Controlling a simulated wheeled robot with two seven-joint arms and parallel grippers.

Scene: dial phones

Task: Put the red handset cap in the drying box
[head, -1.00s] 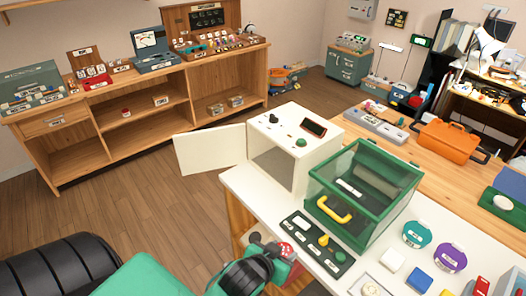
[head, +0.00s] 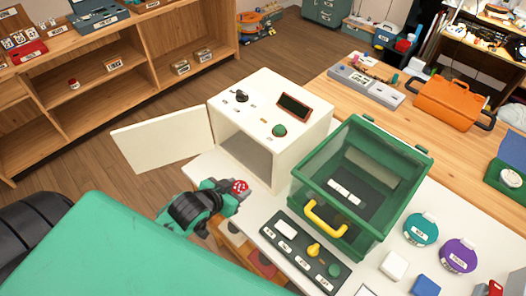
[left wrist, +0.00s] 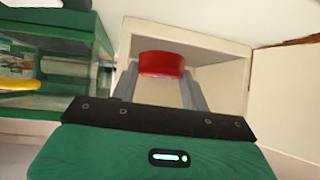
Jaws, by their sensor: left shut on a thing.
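The red handset cap (head: 240,186) has white marks on its top in the head view. My left gripper (head: 237,191) is shut on it and holds it in front of the white box (head: 297,158), which looks like the drying box. In the left wrist view the cap (left wrist: 162,63) sits between the two grey fingertips, with the box's open inside (left wrist: 215,85) behind it. The box has a dark knob, a small display and a green button on top. Its door (head: 160,140) stands wide open to the left. My right gripper is not in view.
A green clear-sided case (head: 368,165) with a yellow handle stands just right of the white box. A dark tray (head: 300,255) with small parts lies in front of it. Teal (head: 421,229) and purple (head: 458,255) round pieces lie to the right. A wooden shelf (head: 130,75) stands behind.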

